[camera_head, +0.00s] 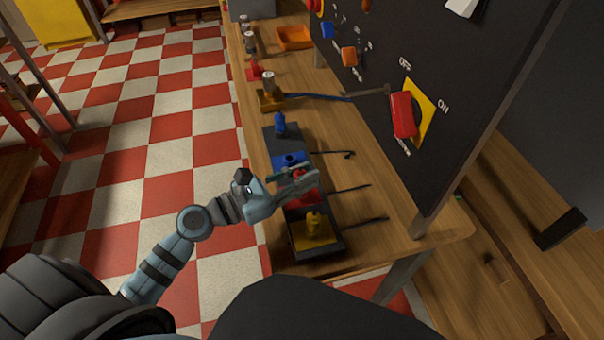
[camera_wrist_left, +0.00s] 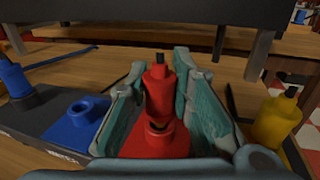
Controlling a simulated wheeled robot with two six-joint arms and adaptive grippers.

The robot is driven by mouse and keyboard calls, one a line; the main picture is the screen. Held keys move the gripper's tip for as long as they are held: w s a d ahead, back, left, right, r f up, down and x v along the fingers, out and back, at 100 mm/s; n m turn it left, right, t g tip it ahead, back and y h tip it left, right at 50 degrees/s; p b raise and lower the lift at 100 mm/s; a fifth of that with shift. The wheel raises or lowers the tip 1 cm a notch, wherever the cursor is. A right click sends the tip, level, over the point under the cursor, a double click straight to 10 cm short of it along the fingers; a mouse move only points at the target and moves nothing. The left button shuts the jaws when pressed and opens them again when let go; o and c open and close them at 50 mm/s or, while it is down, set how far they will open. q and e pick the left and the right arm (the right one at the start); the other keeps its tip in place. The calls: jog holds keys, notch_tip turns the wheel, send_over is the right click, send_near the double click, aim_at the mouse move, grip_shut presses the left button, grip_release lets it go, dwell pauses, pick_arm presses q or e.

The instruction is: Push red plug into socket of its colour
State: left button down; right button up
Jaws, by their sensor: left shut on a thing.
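My left gripper (camera_head: 303,179) is over the red part of the socket block in the head view. In the left wrist view its fingers (camera_wrist_left: 160,92) are shut on the red plug (camera_wrist_left: 158,88), which looks upright. The red socket (camera_wrist_left: 165,146) is right below the plug, and its base also shows in the head view (camera_head: 304,202). A dark opening shows at the socket's top, under the plug's lower end. I cannot tell how far, if at all, the plug is in it. In the head view the fingers mostly hide the plug. My right gripper is not in view.
The blue socket (camera_head: 290,159) is open beside the red one, with a blue plug (camera_head: 280,122) standing past it. A yellow plug (camera_head: 313,224) stands on the nearer side. A black panel (camera_head: 440,60) with a red switch (camera_head: 403,114) rises at the right.

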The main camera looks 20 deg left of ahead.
pick_arm(q)
jog(key=shift+f+b, duration=0.6)
jog(key=shift+f, duration=0.1)
jog(key=c, duration=1.3)
grip_release()
jog(key=shift+c, duration=0.2)
jog(key=shift+s, duration=0.1)
jog(key=v, duration=0.7)
jog(key=shift+s+a, duration=0.1)
jog(key=shift+a, duration=0.1)
